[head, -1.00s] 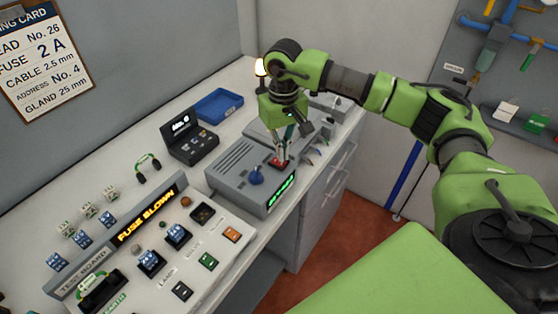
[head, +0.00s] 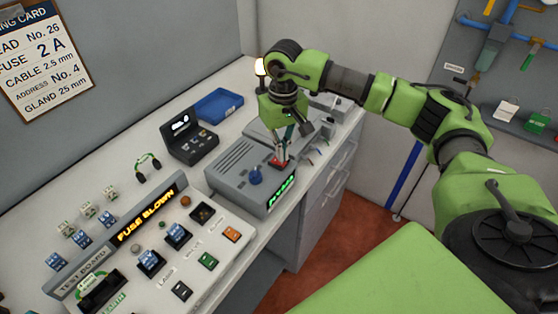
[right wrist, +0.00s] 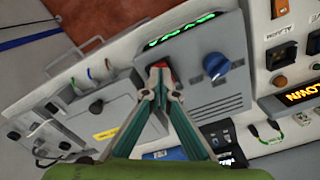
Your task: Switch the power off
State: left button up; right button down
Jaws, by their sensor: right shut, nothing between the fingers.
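The grey power unit (head: 238,180) stands on the bench with a blue knob (head: 256,175), a lit green display (head: 281,194) and a red switch (head: 277,163). My right gripper (head: 281,158) points down at the red switch, its fingers shut with nothing between them. In the right wrist view the fingertips (right wrist: 159,68) meet over the switch and hide most of it; I cannot tell whether they touch it. The blue knob (right wrist: 216,65) and green display (right wrist: 182,33) also show there. My left gripper is out of view.
The test board (head: 215,250) with its "FUSE BLOWN" display stands at the front left.

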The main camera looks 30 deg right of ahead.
jog(key=shift+s+f+b, duration=0.1)
jog(key=shift+f+b, duration=0.8)
jog(key=shift+f, duration=0.2)
dwell(0.3)
jog(key=shift+r, duration=0.15)
jog(key=shift+r+p, duration=0.65)
jog(key=shift+r, duration=0.25)
jog(key=shift+r+p, duration=1.3)
jog(key=shift+r, duration=1.25)
jog(key=shift+f, duration=0.1)
